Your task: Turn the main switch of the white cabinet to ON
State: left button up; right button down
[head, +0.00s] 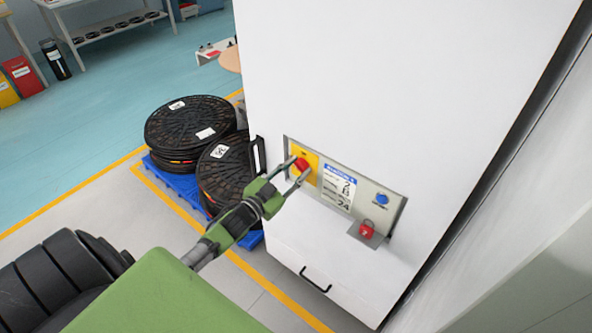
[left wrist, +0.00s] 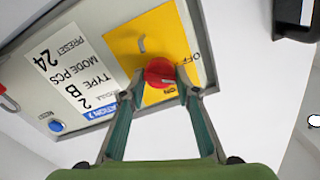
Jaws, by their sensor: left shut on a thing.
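The white cabinet (head: 370,70) stands in front of me with a recessed grey control panel (head: 381,196). Its main switch, a red knob (head: 301,164) on a yellow plate (head: 314,158), is at the panel's left end. My left gripper (head: 297,172) is shut on the red knob. In the left wrist view the fingers (left wrist: 160,88) sit on either side of the red knob (left wrist: 160,72), with the yellow plate (left wrist: 128,52) behind it. The lettering "OFF" shows beside the knob, partly hidden. The knob's exact pointing direction is hard to tell. My right gripper is not in view.
The panel also has a label (head: 338,186), a blue button (head: 382,199) and a red padlock (head: 367,228). A drawer handle (head: 315,280) is below. Black reels (head: 190,122) are stacked on a blue pallet (head: 178,182) to the left.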

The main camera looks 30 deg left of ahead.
pick_arm(q)
jog(key=m, duration=0.2)
jog(key=shift+m, duration=0.4)
jog(key=m+b, duration=0.1)
jog(key=m, duration=0.2)
jog(key=shift+d+f+m+b, duration=0.1)
jog(key=shift+m+b, duration=0.2)
jog(key=m+b, duration=0.1)
jog(key=m, duration=0.4)
jog(key=shift+b, duration=0.3)
jog(key=o, duration=1.1)
jog(key=shift+d, duration=0.1)
jog(key=shift+c, duration=0.2)
